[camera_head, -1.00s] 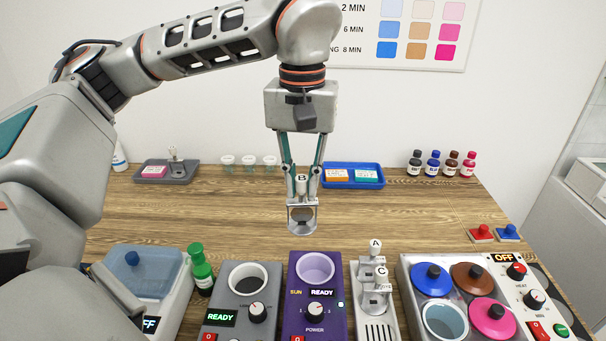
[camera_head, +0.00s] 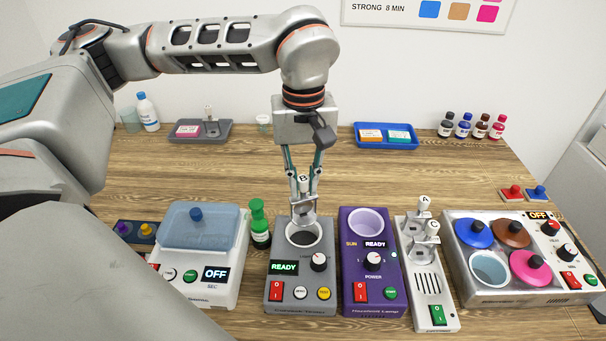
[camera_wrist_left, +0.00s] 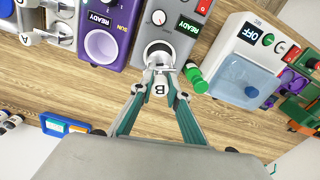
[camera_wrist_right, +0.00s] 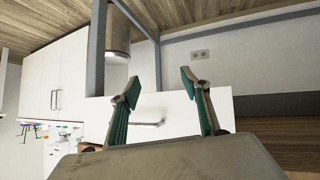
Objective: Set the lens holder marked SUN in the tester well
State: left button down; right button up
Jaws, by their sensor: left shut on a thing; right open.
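My left gripper (camera_head: 304,184) is shut on the knob of a metal lens holder (camera_head: 303,209) marked B. The holder hangs upright, its lower end at the round well of the grey tester (camera_head: 283,284), whose display reads READY. I cannot tell how far, if at all, it is inside. The left wrist view shows the knob (camera_wrist_left: 158,89) between the fingers, in front of the tester well (camera_wrist_left: 151,52). No SUN mark is readable on the holder; SUN shows on the purple lamp unit (camera_head: 357,285). My right gripper (camera_wrist_right: 160,88) is open and empty, away from the table.
Holders A (camera_head: 424,205) and C (camera_head: 432,230) stand in a pale rack (camera_head: 436,317) right of the lamp. A green bottle (camera_head: 260,226) and a lidded bath (camera_head: 203,230) are left of the tester. Table behind is mostly clear.

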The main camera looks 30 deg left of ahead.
aim_at(304, 215)
pick_arm(q)
jog(key=shift+f+b, duration=0.4)
jog(key=shift+f, duration=0.05)
jog(key=shift+f+b, duration=0.65)
jog(key=shift+b, duration=0.05)
jog(key=shift+f+b, duration=0.6)
jog(key=shift+f, duration=0.15)
notch_tip(304, 215, down, 2)
jog(key=shift+f+b, duration=0.1)
jog(key=shift+b, duration=0.45)
jog(key=shift+f+b, duration=0.75)
jog(key=shift+f, duration=0.9)
pick_arm(e)
jog(key=shift+y, duration=0.3)
jog(key=f, duration=0.1)
jog(key=a+f, duration=0.1)
jog(key=f, duration=0.2)
jog(key=shift+w+a, duration=0.35)
jog(key=shift+w+r, duration=0.15)
jog(key=shift+r, duration=0.15)
pick_arm(q)
jog(key=shift+f, duration=0.25)
pick_arm(e)
jog(key=shift+f, duration=0.4)
